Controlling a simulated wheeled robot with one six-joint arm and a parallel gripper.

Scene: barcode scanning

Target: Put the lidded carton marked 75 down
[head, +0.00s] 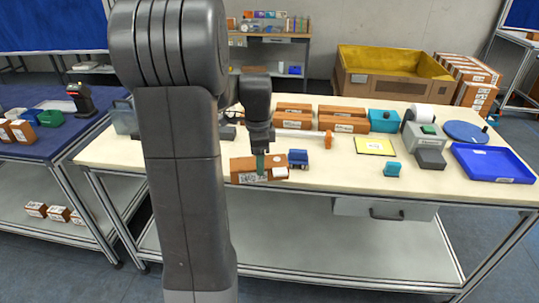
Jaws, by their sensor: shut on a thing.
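A brown carton (241,169) with white printed labels is at the front edge of the cream-topped table (310,183), left of the table's middle. Any number on it is too small to read. My gripper (261,170) comes down from above and is shut on this carton across its middle. The carton lies level, long side facing me. I cannot tell whether its underside touches the table top or hangs just above it.
A small blue object (298,159) stands close to the carton's right end. Several brown cartons (344,124) lie behind. Bare table shows between the carton and the teal block.

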